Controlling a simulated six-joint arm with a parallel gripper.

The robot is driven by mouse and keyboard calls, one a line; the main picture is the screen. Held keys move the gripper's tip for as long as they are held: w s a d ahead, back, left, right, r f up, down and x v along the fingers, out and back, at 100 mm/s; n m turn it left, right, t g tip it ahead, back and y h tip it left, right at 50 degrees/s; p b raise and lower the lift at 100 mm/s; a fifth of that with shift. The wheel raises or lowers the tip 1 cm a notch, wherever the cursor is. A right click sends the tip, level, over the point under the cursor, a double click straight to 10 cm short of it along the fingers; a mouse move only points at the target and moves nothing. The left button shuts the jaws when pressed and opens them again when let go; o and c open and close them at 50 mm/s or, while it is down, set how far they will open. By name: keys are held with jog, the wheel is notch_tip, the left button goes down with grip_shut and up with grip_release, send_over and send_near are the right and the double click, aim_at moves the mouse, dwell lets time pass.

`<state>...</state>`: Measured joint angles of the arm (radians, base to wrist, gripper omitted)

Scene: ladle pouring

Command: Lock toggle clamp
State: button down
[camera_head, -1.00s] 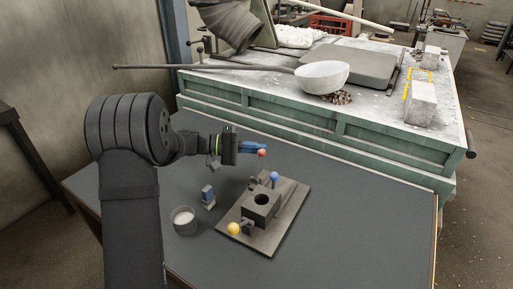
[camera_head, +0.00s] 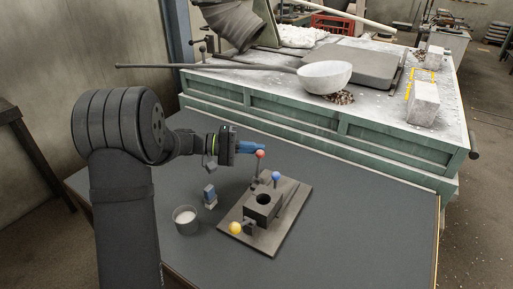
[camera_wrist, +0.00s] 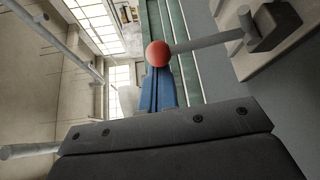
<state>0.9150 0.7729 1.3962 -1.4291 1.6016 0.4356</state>
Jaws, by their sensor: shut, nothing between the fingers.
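The fixture plate (camera_head: 290,212) lies on the dark table and carries a grey block with a round hole (camera_head: 264,200). A red-ball lever (camera_head: 260,154) stands nearly upright at its far left. A blue ball (camera_head: 276,176) and a yellow ball (camera_head: 235,228) sit on other parts of the fixture. My gripper (camera_head: 262,148) is shut and empty, its blue fingers beside the red ball. In the wrist view, the red ball (camera_wrist: 158,54) is at the blue fingertips (camera_wrist: 158,74), with its grey rod running right to a dark pivot block (camera_wrist: 274,25). I cannot tell whether they touch.
A small cup with pale contents (camera_head: 185,218) and a small blue-topped piece (camera_head: 209,196) stand left of the plate. Behind is a green bench (camera_head: 300,122) holding a long-handled ladle (camera_head: 325,76). The table right of the plate is clear.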

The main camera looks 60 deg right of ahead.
jog(key=shift+a+r, duration=0.15)
jog(key=shift+a, duration=0.8)
jog(key=shift+a+r, duration=0.15)
jog(key=shift+a, duration=0.75)
jog(key=a, duration=0.2)
jog(key=shift+s+a+f, duration=0.1)
jog(key=shift+a+f, duration=0.25)
jog(key=shift+a+f, duration=0.1)
jog(key=shift+a, duration=0.1)
send_near(257, 154)
jog(key=w+f, duration=0.2)
jog(key=w, duration=0.1)
jog(key=shift+w+f, duration=0.1)
jog(key=shift+w, duration=0.05)
